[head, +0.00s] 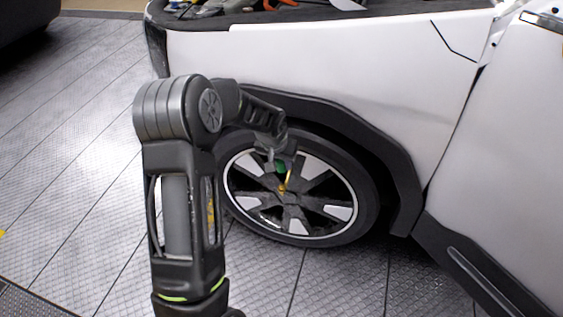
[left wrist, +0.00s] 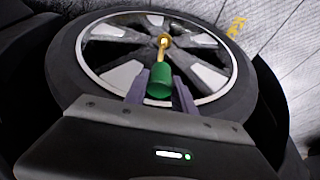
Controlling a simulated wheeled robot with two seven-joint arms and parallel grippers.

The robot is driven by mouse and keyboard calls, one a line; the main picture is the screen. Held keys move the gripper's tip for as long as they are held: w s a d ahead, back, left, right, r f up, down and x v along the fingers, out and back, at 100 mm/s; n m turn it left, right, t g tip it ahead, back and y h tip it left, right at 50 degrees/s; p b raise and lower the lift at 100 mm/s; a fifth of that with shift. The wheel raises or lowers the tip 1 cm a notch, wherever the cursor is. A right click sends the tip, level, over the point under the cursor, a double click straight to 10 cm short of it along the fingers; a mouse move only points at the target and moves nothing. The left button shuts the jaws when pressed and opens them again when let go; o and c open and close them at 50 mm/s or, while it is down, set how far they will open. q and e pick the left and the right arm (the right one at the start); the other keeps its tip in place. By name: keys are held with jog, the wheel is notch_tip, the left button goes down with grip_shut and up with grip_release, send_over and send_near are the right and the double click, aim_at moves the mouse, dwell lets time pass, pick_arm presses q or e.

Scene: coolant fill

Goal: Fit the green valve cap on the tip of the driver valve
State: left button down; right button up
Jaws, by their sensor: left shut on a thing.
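The green valve cap (left wrist: 160,82) is held between the two fingers of my left gripper (left wrist: 157,90) in the left wrist view. In the head view the cap (head: 281,168) shows just below my left gripper (head: 273,155), in front of the wheel. The brass driver valve (left wrist: 163,45) rises from the wheel and points toward the cap; it also shows in the head view (head: 288,183). The cap's far end lines up with the valve's tip and overlaps it in the picture. I cannot tell whether they touch. My right gripper is not in view.
The wheel's tire (head: 365,205) and spoked rim surround the valve. The dark wheel arch (head: 385,140) and white car body (head: 340,60) are close above the gripper. Tools (head: 215,8) lie in the open front of the car. The tiled floor (head: 80,130) at left is clear.

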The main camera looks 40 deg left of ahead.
pick_arm(q)
jog(key=b, duration=0.4)
send_over(281, 185)
jog(key=shift+f, duration=2.9)
jog(key=shift+d, duration=0.1)
jog(key=shift+f+b, duration=1.4)
jog(key=shift+f, duration=0.1)
jog(key=c, duration=1)
grip_release()
jog(key=shift+o, duration=0.2)
jog(key=shift+r, duration=0.1)
jog(key=a+p+v, duration=0.1)
jog(key=v, duration=0.6)
jog(key=shift+d+r+p, duration=0.3)
jog(key=shift+d+p, duration=0.1)
jog(key=shift+d, duration=0.1)
jog(key=shift+s, duration=0.1)
